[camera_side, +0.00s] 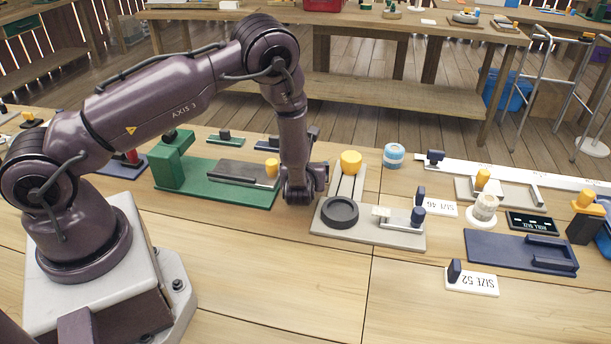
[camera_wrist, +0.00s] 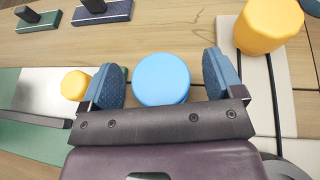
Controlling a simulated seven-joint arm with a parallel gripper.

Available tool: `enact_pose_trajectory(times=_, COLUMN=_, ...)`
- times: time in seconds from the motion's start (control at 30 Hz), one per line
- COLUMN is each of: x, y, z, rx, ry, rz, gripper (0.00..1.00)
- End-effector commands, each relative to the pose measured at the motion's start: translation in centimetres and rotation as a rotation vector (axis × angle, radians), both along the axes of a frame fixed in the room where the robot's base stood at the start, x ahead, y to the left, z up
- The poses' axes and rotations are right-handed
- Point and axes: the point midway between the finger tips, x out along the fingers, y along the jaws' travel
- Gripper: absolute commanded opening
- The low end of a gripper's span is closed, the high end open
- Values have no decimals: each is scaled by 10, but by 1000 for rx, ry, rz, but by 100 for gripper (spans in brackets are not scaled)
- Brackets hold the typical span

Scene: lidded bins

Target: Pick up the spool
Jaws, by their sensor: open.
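A blue round-topped piece (camera_wrist: 161,79), which looks like the spool, stands between the two fingers of my gripper (camera_wrist: 161,68) in the wrist view. The fingers are open, with a visible gap on each side of it. In the side view my gripper (camera_side: 303,190) is low over the bench, between the green fixture and the grey fixture, and it hides this piece. Whether the fingers reach down beside it or stay above it cannot be told.
The green fixture (camera_side: 180,162) with a yellow knob (camera_side: 272,168) is left. The grey fixture (camera_side: 324,222) with a taller yellow knob (camera_side: 351,162) is close right. A blue-and-white roll (camera_side: 394,156) and a beige roll (camera_side: 485,207) stand farther right. The front bench is clear.

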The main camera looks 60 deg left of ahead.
Motion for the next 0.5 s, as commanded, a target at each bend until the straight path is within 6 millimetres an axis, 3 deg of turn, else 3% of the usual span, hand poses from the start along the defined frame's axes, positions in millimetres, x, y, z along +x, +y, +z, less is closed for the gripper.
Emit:
enact_pose_trajectory(times=0.2, x=0, y=0, z=0, rx=0, ry=0, rz=0, gripper=84)
enact_pose_trajectory(times=0.43, x=0, y=0, z=0, rx=0, ry=0, rz=0, gripper=32)
enact_pose_trajectory(times=0.5, x=0, y=0, z=0, rx=0, ry=0, rz=0, gripper=32)
